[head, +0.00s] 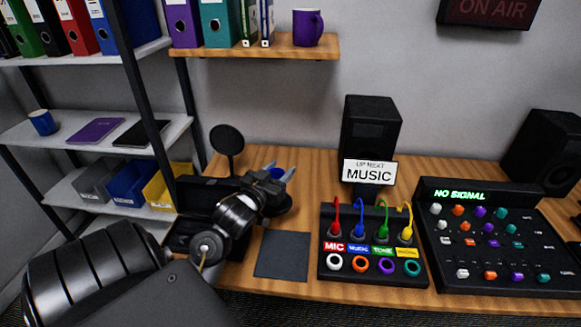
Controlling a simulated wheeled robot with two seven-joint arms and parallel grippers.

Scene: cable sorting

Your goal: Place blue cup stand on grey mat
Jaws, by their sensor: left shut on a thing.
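My left gripper (282,176) reaches in from the left over the back left of the desk. It is shut on a small blue thing (275,173), which I take to be the blue cup stand. Only a little blue shows at the fingers; the gripper hides most of it, so its tilt and whether it touches the desk cannot be told. The grey mat (283,256) lies flat and bare near the desk's front edge, nearer to me than the gripper. My right gripper is not in view.
A panel with several coloured cables (372,270) stands right of the mat, with a mixer (500,240) beyond it. A speaker (369,130) and a MUSIC sign (369,172) stand behind. A black open case (200,188) lies left, partly under my arm. A blue mug (42,122) is on the shelf.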

